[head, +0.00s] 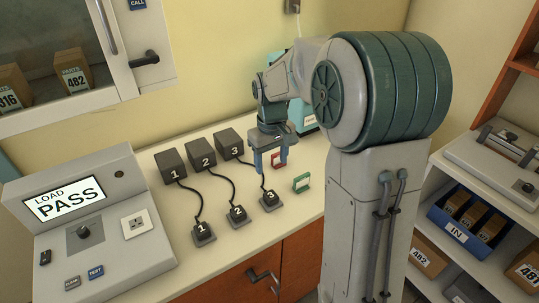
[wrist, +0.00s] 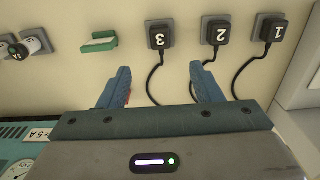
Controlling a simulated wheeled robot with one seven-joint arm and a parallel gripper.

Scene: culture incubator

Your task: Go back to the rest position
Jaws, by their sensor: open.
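My gripper (head: 271,162) hangs over the counter, its blue fingers apart and empty, behind plug 3 in the head view. Its two fingers also show apart in the wrist view (wrist: 160,75), with nothing between them but counter and a cord. Black plugs 1 (head: 203,229), 2 (head: 237,212) and 3 (head: 269,197) sit on grey square bases in a row. Cords run from them to black boxes 1 (head: 171,165), 2 (head: 201,153) and 3 (head: 229,143). The wrist view shows plug 3 (wrist: 162,38) beyond the fingertips, apart from them.
A tester (head: 97,220) at left reads LOAD PASS; its socket (head: 136,222) is empty. A green holder (head: 301,183) and a red holder (head: 278,159) stand near my gripper. A wall cabinet (head: 120,70) hangs at upper left. Shelves with a blue IN bin (head: 455,232) stand at right.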

